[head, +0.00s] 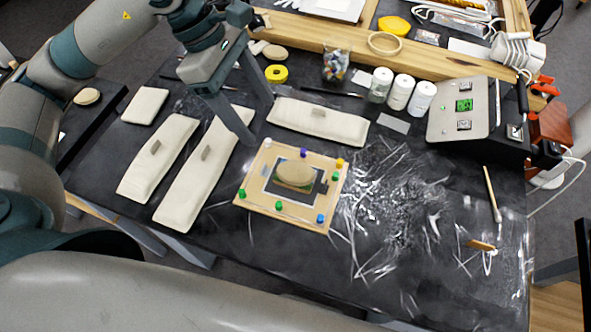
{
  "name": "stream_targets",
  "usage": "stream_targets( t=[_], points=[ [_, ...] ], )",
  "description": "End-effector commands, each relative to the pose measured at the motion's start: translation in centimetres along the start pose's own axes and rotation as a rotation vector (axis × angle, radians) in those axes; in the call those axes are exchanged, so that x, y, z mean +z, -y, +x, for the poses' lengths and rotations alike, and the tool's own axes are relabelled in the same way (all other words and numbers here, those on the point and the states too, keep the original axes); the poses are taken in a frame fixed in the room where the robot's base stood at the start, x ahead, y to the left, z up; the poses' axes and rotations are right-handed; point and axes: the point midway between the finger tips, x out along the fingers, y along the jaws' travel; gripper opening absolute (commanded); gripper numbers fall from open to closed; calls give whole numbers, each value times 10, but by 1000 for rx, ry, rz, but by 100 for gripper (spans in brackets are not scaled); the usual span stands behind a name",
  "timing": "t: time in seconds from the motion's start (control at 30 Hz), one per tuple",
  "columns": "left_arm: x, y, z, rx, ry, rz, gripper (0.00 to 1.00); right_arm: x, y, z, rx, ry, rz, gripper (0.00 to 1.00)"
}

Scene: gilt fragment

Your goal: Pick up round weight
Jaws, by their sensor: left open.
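A round, beige, padded weight (295,174) lies on the dark picture in the middle of a wooden board (283,213) with coloured pins around its edge. Other round beige pads lie at the back of the table (275,52) and on a dark surface at the far left (87,97). My left gripper (257,121) is open, with its two long grey fingers pointing down. In the picture it is above and behind the board, over the gap between the long pads, apart from the round weight. Nothing shows between its fingers. My right gripper is out of view.
Long beige pads (318,121) lie behind and left of the board. A yellow tape roll (276,74), a glass jar (336,66) and white-capped bottles (401,91) stand behind. A control box (459,108) is at right. The scuffed tabletop (400,200) right of the board is mostly clear.

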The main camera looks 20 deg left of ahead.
Motion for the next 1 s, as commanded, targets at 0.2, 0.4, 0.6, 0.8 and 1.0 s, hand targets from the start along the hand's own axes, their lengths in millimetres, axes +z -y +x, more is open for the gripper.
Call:
stream_targets(
  t=[0.2, 0.4, 0.6, 0.8, 1.0],
  points=[
    [1, 2, 24, -6, 0, -1, 69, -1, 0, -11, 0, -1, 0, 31],
    [2, 1, 58, -6, 1, -1, 69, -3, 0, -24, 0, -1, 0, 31],
    [2, 2, 93, -6, 1, -1, 69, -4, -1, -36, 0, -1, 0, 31],
    [1, 1, 114, -2, 1, 0, 69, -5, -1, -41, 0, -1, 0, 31],
    [0, 0, 118, -1, 1, 1, 69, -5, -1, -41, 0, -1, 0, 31]
  ],
)
